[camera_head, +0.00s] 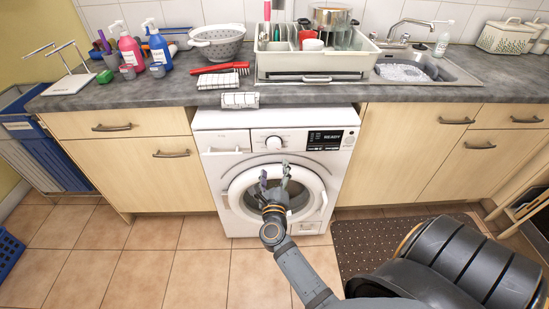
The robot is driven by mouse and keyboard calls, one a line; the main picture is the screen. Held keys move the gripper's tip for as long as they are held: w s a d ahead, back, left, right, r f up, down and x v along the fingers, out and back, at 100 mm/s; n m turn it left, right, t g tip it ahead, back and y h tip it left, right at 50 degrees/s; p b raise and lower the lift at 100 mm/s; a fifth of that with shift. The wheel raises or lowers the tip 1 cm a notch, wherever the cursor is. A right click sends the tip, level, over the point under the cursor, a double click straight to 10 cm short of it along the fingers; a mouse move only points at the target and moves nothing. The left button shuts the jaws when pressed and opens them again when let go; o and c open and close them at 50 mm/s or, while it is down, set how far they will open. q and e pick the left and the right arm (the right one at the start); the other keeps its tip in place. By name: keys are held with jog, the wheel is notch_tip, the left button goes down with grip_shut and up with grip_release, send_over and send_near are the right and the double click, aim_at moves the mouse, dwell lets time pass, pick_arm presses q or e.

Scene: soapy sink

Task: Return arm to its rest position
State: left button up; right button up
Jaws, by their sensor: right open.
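My right arm (297,268) comes in from the lower right and reaches up toward the washing machine (215,141). Its gripper (274,172) is open and empty, with the two fingers spread and pointing up. In the picture it lies in front of the round door (313,190) of the machine. I cannot tell how far it is from the door. The gripper and forearm hide part of the door. My left gripper is not in view.
The grey counter (160,92) holds a dish rack (320,62), colander (217,42), bottles (129,48) and red brush (220,67). A sink (443,71) is at right.

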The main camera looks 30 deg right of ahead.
jog(key=v, duration=0.2)
jog(key=shift+s+a, duration=0.15)
jog(key=shift+s, duration=0.05)
jog(key=shift+f, duration=0.15)
